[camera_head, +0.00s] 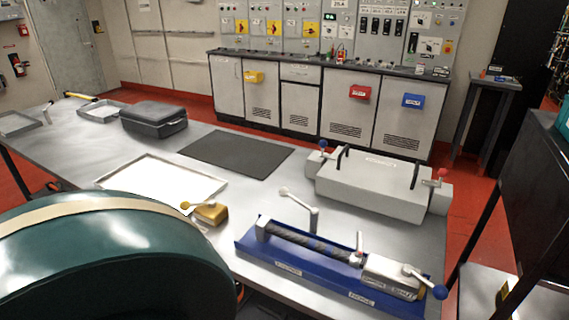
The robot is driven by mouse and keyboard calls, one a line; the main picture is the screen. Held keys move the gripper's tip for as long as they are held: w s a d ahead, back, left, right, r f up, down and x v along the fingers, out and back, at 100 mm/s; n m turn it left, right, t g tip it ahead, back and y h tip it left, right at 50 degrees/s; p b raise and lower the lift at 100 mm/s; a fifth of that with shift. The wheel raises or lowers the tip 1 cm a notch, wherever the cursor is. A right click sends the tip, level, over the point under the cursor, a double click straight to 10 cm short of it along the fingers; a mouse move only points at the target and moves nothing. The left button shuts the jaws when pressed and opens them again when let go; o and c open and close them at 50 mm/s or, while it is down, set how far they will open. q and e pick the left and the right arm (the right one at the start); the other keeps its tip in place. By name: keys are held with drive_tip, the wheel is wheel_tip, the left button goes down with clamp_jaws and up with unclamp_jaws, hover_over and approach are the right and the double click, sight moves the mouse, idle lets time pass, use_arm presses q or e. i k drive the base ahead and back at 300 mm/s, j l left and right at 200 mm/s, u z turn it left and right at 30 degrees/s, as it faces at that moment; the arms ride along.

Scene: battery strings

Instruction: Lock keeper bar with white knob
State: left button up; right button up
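A blue tray (283,272) lies near the front right of the steel table. On it lies a long dark ribbed bar (312,243) between a grey end block and a pale block (392,276). A bent lever with a whitish knob (284,191) stands behind the bar, its arm sloping down right to an upright post. A short pale upright (360,242) stands near the pale block. A lever with a blue knob (440,292) extends right from that block. I cannot tell which part is the keeper bar or whether it is locked. Neither gripper is in view.
A grey box (370,185) with two black handles stands behind the tray, with blue and red knobs at its ends. A yellow block (211,213), white-bottomed tray (160,184), black mat (236,153) and dark case (153,119) lie leftward. A large green rounded body (110,255) blocks the lower left.

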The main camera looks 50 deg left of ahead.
sight(283, 192)
drive_tip(key=k+j+z, duration=0.15)
drive_tip(key=j, duration=0.35)
drive_tip(key=k+j+z, duration=0.15)
drive_tip(key=k+j, duration=0.5)
drive_tip(key=j, duration=0.2)
drive_tip(key=k+j+z, duration=0.1)
drive_tip(key=k+j, duration=0.2)
drive_tip(key=j, duration=0.2)
